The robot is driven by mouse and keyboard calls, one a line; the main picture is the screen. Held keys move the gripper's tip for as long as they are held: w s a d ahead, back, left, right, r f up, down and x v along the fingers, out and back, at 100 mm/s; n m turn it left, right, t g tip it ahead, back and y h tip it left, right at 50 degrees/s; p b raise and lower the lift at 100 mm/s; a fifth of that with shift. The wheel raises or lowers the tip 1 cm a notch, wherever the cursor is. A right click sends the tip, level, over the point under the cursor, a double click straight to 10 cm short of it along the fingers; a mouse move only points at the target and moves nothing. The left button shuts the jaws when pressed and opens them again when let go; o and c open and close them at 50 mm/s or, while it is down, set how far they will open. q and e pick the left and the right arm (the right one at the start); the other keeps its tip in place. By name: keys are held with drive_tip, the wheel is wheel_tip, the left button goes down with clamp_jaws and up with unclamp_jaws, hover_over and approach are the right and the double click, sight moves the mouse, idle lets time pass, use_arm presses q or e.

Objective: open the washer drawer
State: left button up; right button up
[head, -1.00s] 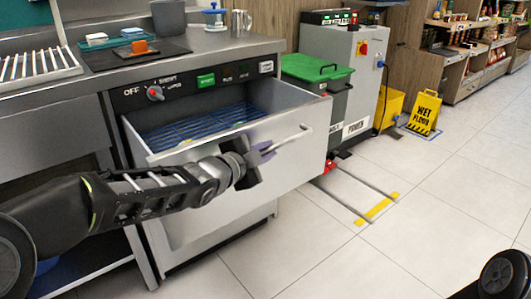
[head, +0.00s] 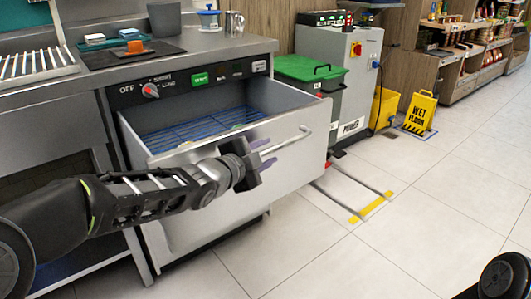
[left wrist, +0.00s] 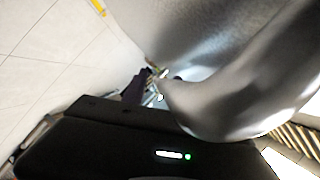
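The washer drawer (head: 225,188) is pulled well out of the steel washer below its control panel (head: 195,82). A blue rack (head: 200,128) shows inside it. The drawer has a pale bar handle (head: 290,140) on its front. My left gripper (head: 266,154) is at the left end of the handle, with its two purple fingers apart. Whether the fingers touch the bar cannot be told. In the left wrist view, a dark finger (left wrist: 135,88) shows beside a large blurred pale surface. My right gripper is not in view.
A green-lidded bin (head: 310,70) and a grey machine (head: 335,60) stand right of the washer. A yellow wet-floor sign (head: 419,112) stands farther back. The tiled floor (head: 420,210) to the right is largely clear. An orange item (head: 135,46) and cups sit on the counter.

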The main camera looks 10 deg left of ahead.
sight(222, 142)
use_arm(q)
drive_tip(key=shift+s+a+r+p, duration=0.2)
drive_tip(key=shift+s+r+p, duration=0.1)
drive_tip(key=shift+s, duration=0.2)
drive_tip(key=p+v, duration=0.2)
drive_tip(key=v, duration=0.4)
drive_tip(key=shift+s+p, duration=0.3)
drive_tip(key=shift+s, duration=0.05)
drive_tip(key=shift+a+f, duration=0.1)
